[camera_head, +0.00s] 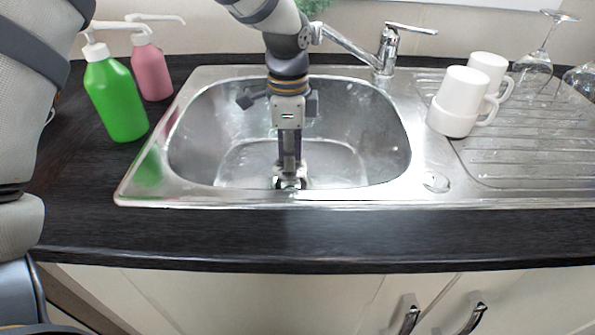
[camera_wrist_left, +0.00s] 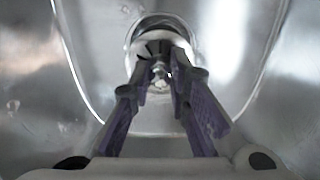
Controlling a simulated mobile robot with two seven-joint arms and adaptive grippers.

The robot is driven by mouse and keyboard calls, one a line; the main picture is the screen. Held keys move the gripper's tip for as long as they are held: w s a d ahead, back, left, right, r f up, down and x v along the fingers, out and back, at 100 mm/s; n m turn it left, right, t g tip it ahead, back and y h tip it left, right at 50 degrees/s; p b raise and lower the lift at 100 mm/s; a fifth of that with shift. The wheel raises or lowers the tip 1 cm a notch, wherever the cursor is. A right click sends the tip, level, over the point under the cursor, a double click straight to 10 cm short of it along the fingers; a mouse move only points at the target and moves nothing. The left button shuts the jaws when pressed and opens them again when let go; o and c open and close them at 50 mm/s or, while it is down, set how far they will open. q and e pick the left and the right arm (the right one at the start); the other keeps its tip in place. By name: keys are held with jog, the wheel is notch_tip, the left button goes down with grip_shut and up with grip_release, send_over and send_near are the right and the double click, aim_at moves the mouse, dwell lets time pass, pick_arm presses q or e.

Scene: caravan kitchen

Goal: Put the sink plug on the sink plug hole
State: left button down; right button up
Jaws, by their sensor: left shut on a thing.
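My left gripper (camera_head: 290,180) reaches down into the steel sink basin, near the front of its floor. In the left wrist view the gripper (camera_wrist_left: 160,72) is shut on a small metal part of the sink plug (camera_wrist_left: 158,84), between its fingertips. A round, shiny rim (camera_wrist_left: 135,32) shows just beyond the fingertips. I cannot tell whether it belongs to the plug or to the plug hole, as the fingers cover much of it. Whether the plug touches the hole is hidden. My right gripper is not in view.
The sink (camera_head: 400,110) has a tap (camera_head: 386,50) at its back. Two white mugs (camera_head: 460,98) and wine glasses (camera_head: 535,68) stand on the drainer at right. Green (camera_head: 117,98) and pink (camera_head: 151,72) soap bottles stand at left. The front worktop (camera_head: 300,235) is clear.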

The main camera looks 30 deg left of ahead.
pick_arm(q)
notch_tip(320, 180, down, 5)
jog(key=shift+r, duration=0.3)
jog(key=c, duration=1.5)
grip_release()
jog(key=shift+f, duration=0.2)
notch_tip(320, 180, up, 12)
jog(key=shift+r+p, duration=0.2)
jog(key=shift+p, duration=0.2)
